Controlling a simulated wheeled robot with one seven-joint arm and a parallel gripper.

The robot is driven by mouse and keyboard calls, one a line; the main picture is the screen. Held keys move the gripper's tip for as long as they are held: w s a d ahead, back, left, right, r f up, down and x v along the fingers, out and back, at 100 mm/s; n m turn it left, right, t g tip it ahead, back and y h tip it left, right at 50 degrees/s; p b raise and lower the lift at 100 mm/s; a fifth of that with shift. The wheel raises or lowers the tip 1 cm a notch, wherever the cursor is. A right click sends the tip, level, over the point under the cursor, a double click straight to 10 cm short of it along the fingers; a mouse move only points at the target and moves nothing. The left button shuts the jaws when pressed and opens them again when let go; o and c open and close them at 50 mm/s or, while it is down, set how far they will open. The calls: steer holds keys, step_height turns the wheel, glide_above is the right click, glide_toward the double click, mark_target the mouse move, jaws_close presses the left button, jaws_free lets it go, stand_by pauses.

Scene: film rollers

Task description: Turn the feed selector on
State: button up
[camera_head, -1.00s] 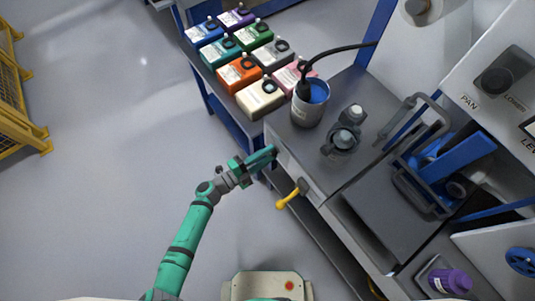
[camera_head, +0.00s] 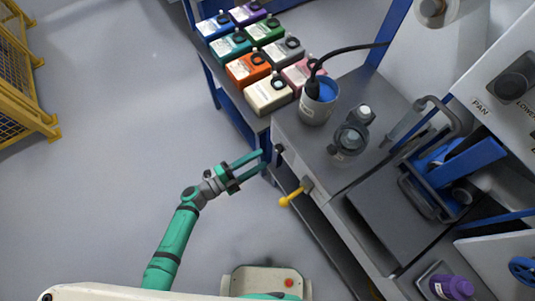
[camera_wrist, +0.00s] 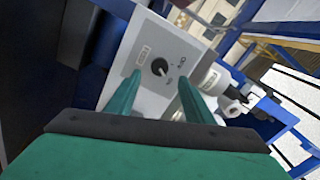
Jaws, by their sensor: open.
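The feed selector looks to be the small black rotary knob (camera_wrist: 159,67) on a pale grey panel (camera_wrist: 178,50) in the wrist view. Small labels sit around it, too small to read, and I cannot tell its setting for sure. In the head view, a small dark knob (camera_head: 279,149) shows on the bench's front face. My gripper (camera_head: 264,162) is open just in front of that face. In the wrist view its two green fingers (camera_wrist: 160,82) stand either side of the knob in the picture, apparently short of it. Nothing is between them.
A yellow-tipped lever (camera_head: 291,197) sticks out of the bench front, close to the right of my gripper. A grey cup (camera_head: 316,110) with blue contents and a dark bottle (camera_head: 350,137) stand on the bench. Coloured boxes (camera_head: 249,67) fill a shelf behind.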

steer(key=shift+v, duration=1.7)
steer(key=s+r+n+t+y, duration=0.2)
steer(key=s+r+n+y, duration=0.15)
steer(key=s+n, duration=0.35)
steer(key=s+r+n+t+y, duration=0.2)
steer(key=s+n+t+y, duration=0.15)
steer(key=s, duration=0.55)
steer(key=s+d+r+n+y, duration=0.7)
steer(key=r+n, duration=0.3)
steer(key=n, duration=0.4)
steer(key=shift+s+d+g+y, duration=0.3)
steer(key=shift+d+g, duration=0.05)
steer(key=shift+d, duration=0.55)
